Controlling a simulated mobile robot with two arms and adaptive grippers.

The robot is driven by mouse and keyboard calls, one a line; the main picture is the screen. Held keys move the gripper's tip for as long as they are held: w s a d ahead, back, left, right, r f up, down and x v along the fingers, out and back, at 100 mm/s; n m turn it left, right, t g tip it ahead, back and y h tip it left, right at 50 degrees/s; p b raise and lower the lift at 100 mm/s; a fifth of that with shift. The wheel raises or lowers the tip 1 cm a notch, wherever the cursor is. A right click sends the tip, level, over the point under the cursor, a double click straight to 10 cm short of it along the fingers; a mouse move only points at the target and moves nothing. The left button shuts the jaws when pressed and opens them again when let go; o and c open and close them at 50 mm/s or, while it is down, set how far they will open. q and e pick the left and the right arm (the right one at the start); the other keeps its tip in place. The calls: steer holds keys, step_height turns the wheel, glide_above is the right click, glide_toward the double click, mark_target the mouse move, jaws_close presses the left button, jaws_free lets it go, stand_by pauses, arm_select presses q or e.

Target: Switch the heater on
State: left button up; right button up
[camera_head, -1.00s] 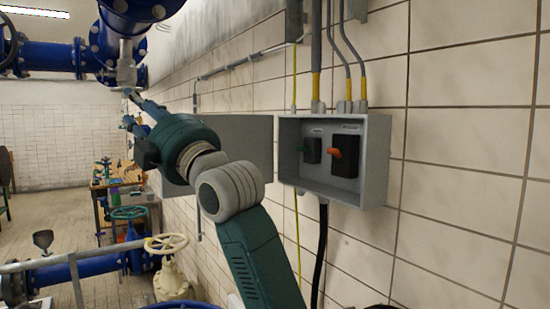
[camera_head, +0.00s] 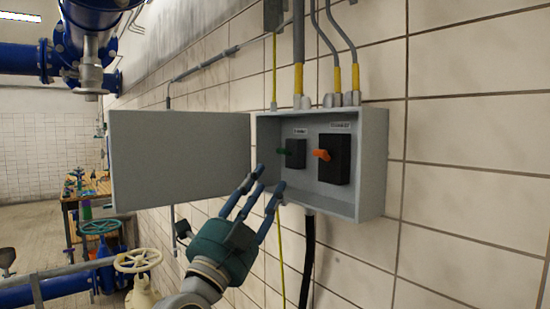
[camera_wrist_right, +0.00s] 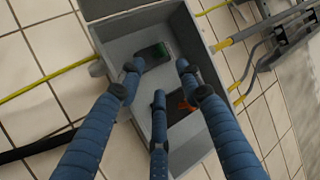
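A grey wall box (camera_head: 372,165) stands open, its door (camera_head: 180,160) swung out to the left. Inside are two dark switch blocks with labels too small to read surely. The left switch (camera_head: 296,153) has a green knob (camera_head: 282,152); the right, larger switch (camera_head: 337,158) has an orange knob (camera_head: 321,155). Both knobs point left. My right gripper (camera_head: 264,180) is open and empty, its fingers spread just before the box's lower left edge. In the right wrist view the fingers (camera_wrist_right: 158,76) frame the green knob (camera_wrist_right: 164,49) and orange knob (camera_wrist_right: 186,105). My left gripper is out of view.
Conduits (camera_head: 299,60) enter the box top, and a black cable (camera_head: 307,255) hangs below. A yellow-green wire (camera_head: 280,245) runs down the tiled wall. Blue pipes and a cream handwheel (camera_head: 138,260) stand at left. The wall right of the box is clear.

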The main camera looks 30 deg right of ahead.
mark_target(286, 153)
steer(key=p+x, duration=0.4)
steer(key=x, duration=0.5)
steer(key=shift+r, duration=0.15)
steer(key=shift+s, duration=0.1)
steer(key=shift+c, duration=0.5)
